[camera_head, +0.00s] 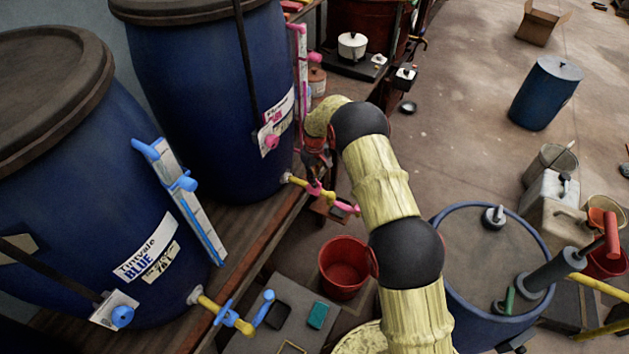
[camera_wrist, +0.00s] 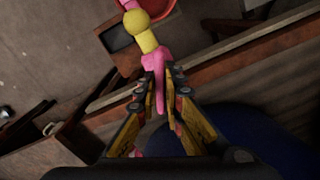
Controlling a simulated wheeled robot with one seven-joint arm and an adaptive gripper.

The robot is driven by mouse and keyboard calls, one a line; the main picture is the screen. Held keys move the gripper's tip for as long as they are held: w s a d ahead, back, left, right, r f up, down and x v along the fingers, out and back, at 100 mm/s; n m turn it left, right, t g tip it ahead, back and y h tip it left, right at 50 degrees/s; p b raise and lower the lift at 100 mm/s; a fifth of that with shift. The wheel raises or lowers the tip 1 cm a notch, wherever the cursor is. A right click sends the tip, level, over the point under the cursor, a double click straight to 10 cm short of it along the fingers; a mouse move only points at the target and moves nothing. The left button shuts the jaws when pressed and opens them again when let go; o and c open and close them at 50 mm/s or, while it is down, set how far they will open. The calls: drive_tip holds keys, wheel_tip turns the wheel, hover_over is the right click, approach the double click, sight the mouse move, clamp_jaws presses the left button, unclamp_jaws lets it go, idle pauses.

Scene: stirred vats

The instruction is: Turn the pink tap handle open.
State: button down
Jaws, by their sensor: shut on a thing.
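The pink tap handle (camera_wrist: 160,84) lies between the fingers of my gripper (camera_wrist: 161,96) in the wrist view, and the fingers are shut on it. The handle joins a yellow tap body (camera_wrist: 146,41) with a pink spout end. In the head view the same tap (camera_head: 298,181) sticks out low on the blue vat (camera_head: 215,90) at the back, its pink spout (camera_head: 346,208) pointing right. My gripper (camera_head: 317,160) is just above the tap there, partly hidden by my yellow arm, so its fingertips are hard to make out.
A nearer blue vat (camera_head: 75,200) carries a blue-handled tap (camera_head: 222,314). Both vats stand on a wooden shelf (camera_head: 265,228). A red bucket (camera_head: 343,266) stands below the pink tap. A lidded blue drum (camera_head: 475,262) is right of my arm. Open floor lies at the upper right.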

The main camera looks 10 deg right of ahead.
drive_tip(key=n+b, duration=0.1)
drive_tip(key=n, duration=0.3)
drive_tip(key=shift+n, duration=0.3)
drive_tip(key=shift+r, duration=0.1)
idle(0.4)
drive_tip(key=c, duration=1.9)
unclamp_jaws()
wheel_tip(320, 180, up, 12)
drive_tip(key=shift+f, duration=0.1)
